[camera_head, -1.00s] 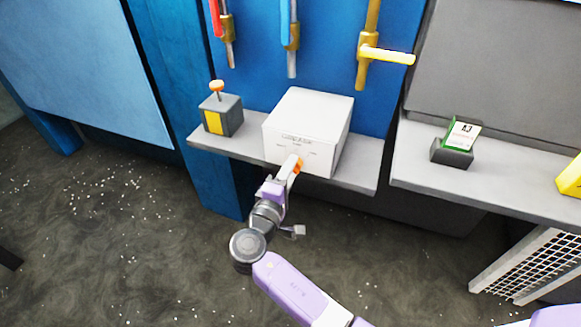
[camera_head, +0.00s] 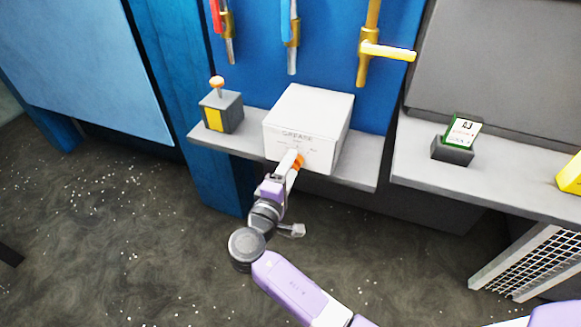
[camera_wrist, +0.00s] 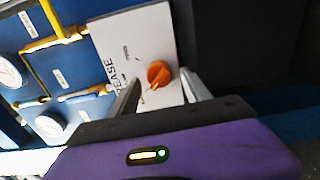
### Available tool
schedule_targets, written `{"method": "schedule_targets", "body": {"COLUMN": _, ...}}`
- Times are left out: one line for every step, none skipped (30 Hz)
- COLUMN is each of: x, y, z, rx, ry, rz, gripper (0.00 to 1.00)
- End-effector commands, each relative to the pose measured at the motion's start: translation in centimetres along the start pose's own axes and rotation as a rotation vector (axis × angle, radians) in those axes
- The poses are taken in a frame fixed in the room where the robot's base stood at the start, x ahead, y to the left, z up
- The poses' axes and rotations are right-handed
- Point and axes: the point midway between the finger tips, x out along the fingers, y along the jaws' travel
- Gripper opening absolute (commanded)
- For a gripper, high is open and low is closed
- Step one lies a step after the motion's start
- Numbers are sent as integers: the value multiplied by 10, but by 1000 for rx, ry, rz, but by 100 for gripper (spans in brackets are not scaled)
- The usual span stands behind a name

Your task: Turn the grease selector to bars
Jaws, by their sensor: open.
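The grease selector is a white box (camera_head: 312,112) marked GREASE on the grey shelf, and it also shows in the wrist view (camera_wrist: 150,38). An orange knob (camera_wrist: 159,73) sits on its front face, with small labels around it too blurred to read fully. In the head view the knob (camera_head: 298,160) is partly hidden by my gripper (camera_head: 292,163). In the wrist view my gripper (camera_wrist: 161,88) is open, with one finger on each side of the knob's lower part. I cannot tell whether the fingers touch it.
A grey and yellow box with an orange-topped lever (camera_head: 217,83) stands left on the shelf (camera_head: 355,176). Pipes with red, blue and yellow (camera_head: 388,52) handles hang above. A card holder (camera_head: 453,150) stands on the right shelf. The floor in front is clear.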

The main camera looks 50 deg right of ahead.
Motion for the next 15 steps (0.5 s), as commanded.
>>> {"method": "schedule_targets", "body": {"x": -7, "y": -1, "z": -1, "rx": 0, "ry": 3, "rz": 0, "gripper": 56}}
{"method": "schedule_targets", "body": {"x": -11, "y": -1, "z": -1, "rx": 0, "ry": 4, "rz": 0, "gripper": 56}}
{"method": "schedule_targets", "body": {"x": -17, "y": -1, "z": -1, "rx": 0, "ry": 5, "rz": 0, "gripper": 56}}
{"method": "schedule_targets", "body": {"x": -22, "y": -2, "z": -1, "rx": 0, "ry": 4, "rz": 0, "gripper": 56}}
{"method": "schedule_targets", "body": {"x": -28, "y": -2, "z": -1, "rx": 0, "ry": 5, "rz": 0, "gripper": 56}}
{"method": "schedule_targets", "body": {"x": -34, "y": -2, "z": -1, "rx": 0, "ry": 4, "rz": 0, "gripper": 56}}
{"method": "schedule_targets", "body": {"x": -40, "y": -2, "z": -1, "rx": 0, "ry": 5, "rz": 0, "gripper": 56}}
{"method": "schedule_targets", "body": {"x": -45, "y": -2, "z": -1, "rx": -1, "ry": 5, "rz": 0, "gripper": 56}}
{"method": "schedule_targets", "body": {"x": -50, "y": -2, "z": -1, "rx": -1, "ry": 4, "rz": 0, "gripper": 56}}
{"method": "schedule_targets", "body": {"x": -54, "y": -2, "z": -1, "rx": -1, "ry": 4, "rz": 0, "gripper": 56}}
{"method": "schedule_targets", "body": {"x": -58, "y": -2, "z": -1, "rx": -1, "ry": 3, "rz": 0, "gripper": 56}}
{"method": "schedule_targets", "body": {"x": -63, "y": -1, "z": -1, "rx": -1, "ry": 4, "rz": 0, "gripper": 56}}
{"method": "schedule_targets", "body": {"x": -66, "y": -1, "z": -1, "rx": -1, "ry": 4, "rz": 0, "gripper": 56}}
{"method": "schedule_targets", "body": {"x": -68, "y": -1, "z": -1, "rx": -1, "ry": 3, "rz": -1, "gripper": 56}}
{"method": "schedule_targets", "body": {"x": -70, "y": -1, "z": 0, "rx": -1, "ry": 2, "rz": -1, "gripper": 56}}
